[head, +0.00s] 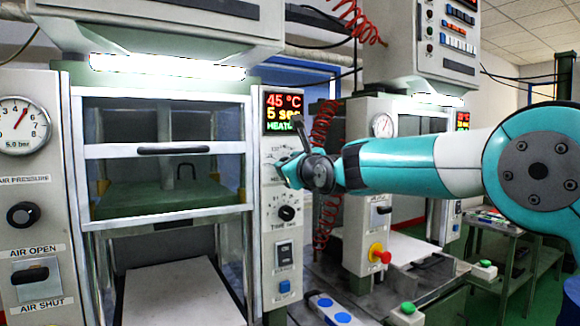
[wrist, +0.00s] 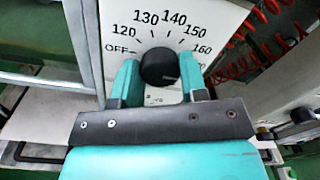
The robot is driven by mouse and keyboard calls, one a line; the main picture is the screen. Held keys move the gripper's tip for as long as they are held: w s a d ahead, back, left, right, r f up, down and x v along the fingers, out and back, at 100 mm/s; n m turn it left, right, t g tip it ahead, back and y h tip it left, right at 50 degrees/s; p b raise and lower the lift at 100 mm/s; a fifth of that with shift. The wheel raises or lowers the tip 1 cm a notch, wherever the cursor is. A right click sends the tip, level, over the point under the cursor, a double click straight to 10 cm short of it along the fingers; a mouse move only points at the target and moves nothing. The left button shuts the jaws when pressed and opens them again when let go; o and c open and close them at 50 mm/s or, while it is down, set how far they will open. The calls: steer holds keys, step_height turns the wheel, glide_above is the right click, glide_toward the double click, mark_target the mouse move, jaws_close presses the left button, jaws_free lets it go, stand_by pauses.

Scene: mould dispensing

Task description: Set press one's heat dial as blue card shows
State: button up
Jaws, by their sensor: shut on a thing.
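Press one's heat dial (wrist: 158,66) is a round black knob on a white panel (wrist: 218,20). Its printed scale reads OFF, 120, 130, 140, 150 and 160, with a further mark partly hidden. My gripper (wrist: 159,77) is shut on the dial, one teal finger on each side. I cannot make out a pointer on the knob. In the head view my gripper (head: 289,174) reaches the panel from the right and hides the dial. The display (head: 284,111) above reads 45 °C and 5 sec, with a green line partly covered. I do not see a blue card.
A time dial (head: 286,213) and switches sit lower on the same panel. An air pressure gauge (head: 22,126) is at the left. A second press (head: 385,180) with a red button (head: 378,253) stands to the right. Red coiled hoses (head: 326,215) hang between the presses.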

stand_by(0.4)
steer(key=o, duration=0.9)
steer(key=b+v, duration=0.5)
steer(key=v, duration=1.2)
steer(key=shift+s+d+b, duration=0.1)
steer(key=shift+s+b, duration=0.05)
steer(key=shift+b, duration=0.15)
steer(key=shift+f, duration=0.1)
